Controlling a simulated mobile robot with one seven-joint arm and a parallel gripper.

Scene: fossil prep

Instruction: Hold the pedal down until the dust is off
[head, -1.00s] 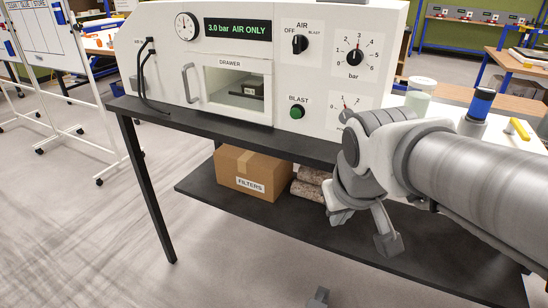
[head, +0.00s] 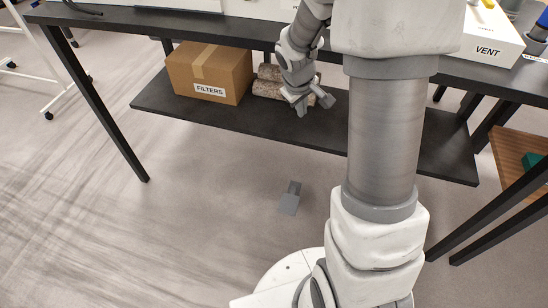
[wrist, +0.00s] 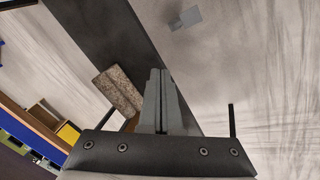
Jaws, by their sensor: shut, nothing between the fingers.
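The pedal (head: 290,198) is a small grey plate with a narrower part at its back. It lies on the floor in front of the bench, and nothing touches it. In the wrist view the pedal (wrist: 186,18) shows near the top edge, beyond my fingertips and slightly right. My gripper (head: 315,104) hangs in front of the lower shelf, above and behind the pedal in the head picture. Its fingers (wrist: 161,75) are together and hold nothing. The air display and the drawer window are out of the current views.
A cardboard box marked FILTERS (head: 210,72) and brown rough-looking bundles (head: 270,82) lie on the dark lower shelf (head: 225,112). A black bench leg (head: 95,100) stands at the left. A white VENT box (head: 488,38) sits on the bench top. Floor around the pedal is clear.

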